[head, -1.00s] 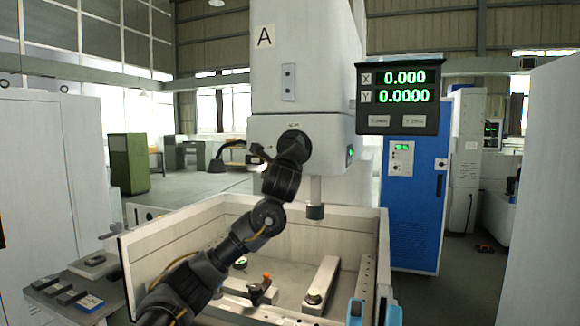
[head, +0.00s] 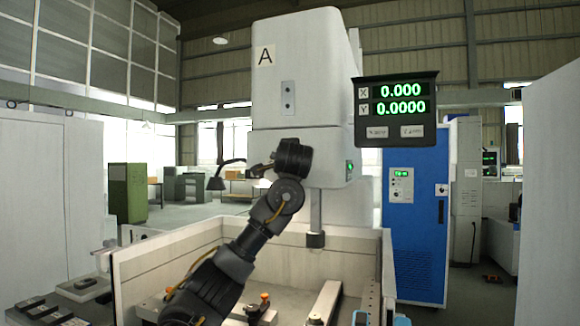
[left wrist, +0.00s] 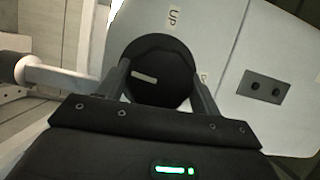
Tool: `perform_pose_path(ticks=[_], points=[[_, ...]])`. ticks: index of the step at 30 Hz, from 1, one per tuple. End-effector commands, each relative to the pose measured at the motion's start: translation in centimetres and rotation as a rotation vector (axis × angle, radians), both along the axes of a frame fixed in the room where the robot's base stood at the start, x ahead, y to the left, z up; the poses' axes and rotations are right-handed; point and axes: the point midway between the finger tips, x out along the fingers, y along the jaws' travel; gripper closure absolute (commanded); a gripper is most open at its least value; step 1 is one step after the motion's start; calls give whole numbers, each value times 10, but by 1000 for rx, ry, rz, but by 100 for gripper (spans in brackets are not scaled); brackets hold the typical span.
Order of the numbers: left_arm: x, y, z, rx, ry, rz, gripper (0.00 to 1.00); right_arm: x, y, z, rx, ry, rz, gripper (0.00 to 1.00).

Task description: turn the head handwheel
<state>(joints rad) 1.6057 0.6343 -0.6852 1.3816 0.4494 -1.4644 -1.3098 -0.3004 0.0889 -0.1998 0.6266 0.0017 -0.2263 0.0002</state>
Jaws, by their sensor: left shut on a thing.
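The head handwheel (left wrist: 158,58) is a black, many-sided disc with a pale mark on its face, seen in the left wrist view. My left gripper (left wrist: 160,78) has a finger on each side of the wheel and is shut on it. In the head view my left wrist stands in front of the white machine head (head: 300,100), and the handwheel and fingertips are hidden behind it. An "UP" label (left wrist: 172,17) is on the head above the wheel. My right gripper is not in view.
A pale spindle (head: 316,215) hangs from the head just right of my wrist. The open work tank (head: 350,245) lies below, with clamps inside. The readout (head: 396,108) hangs at the right, above a blue cabinet (head: 412,230). A tray of parts is at the lower left.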

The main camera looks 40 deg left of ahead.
Motion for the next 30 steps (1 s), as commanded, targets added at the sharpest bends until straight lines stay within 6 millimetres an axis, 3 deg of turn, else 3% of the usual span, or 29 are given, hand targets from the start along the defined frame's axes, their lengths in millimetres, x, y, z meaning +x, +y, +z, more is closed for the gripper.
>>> perform_pose_path(ticks=[5, 12, 30], points=[[1, 0, 0, -118, -38, 0, 58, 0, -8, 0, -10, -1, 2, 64], [0, 0, -1, -221, -74, 0, 58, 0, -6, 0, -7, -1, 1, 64], [1, 0, -1, -272, -91, 1, 58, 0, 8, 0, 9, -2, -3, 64]])
